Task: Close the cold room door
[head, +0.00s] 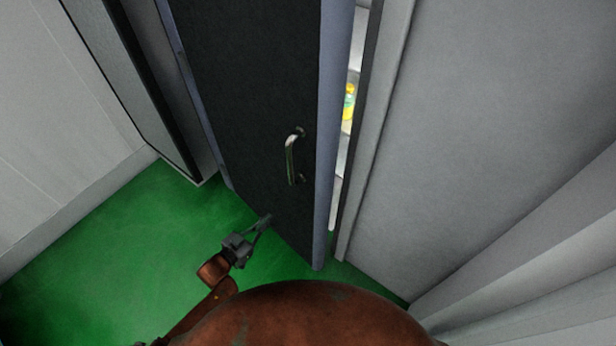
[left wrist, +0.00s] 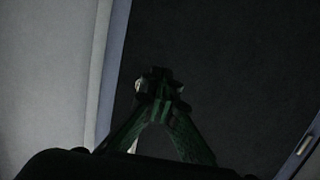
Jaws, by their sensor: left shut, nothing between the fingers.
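The cold room door (head: 255,100) is a dark panel with a blue-grey edge and a metal bar handle (head: 292,158). It stands ajar, with a narrow bright gap along its right side. My left gripper (head: 265,220) is shut and empty, in front of the lower part of the door, below and left of the handle. I cannot tell whether its tips touch the panel. In the left wrist view the closed fingertips (left wrist: 162,85) point at the dark door face (left wrist: 225,60). My right gripper is not in view.
Through the gap, light shelving and a yellow item (head: 349,104) show inside. A grey wall (head: 480,120) stands to the right of the doorway and a pale wall (head: 50,130) to the left. The green floor (head: 110,260) is clear at the left.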

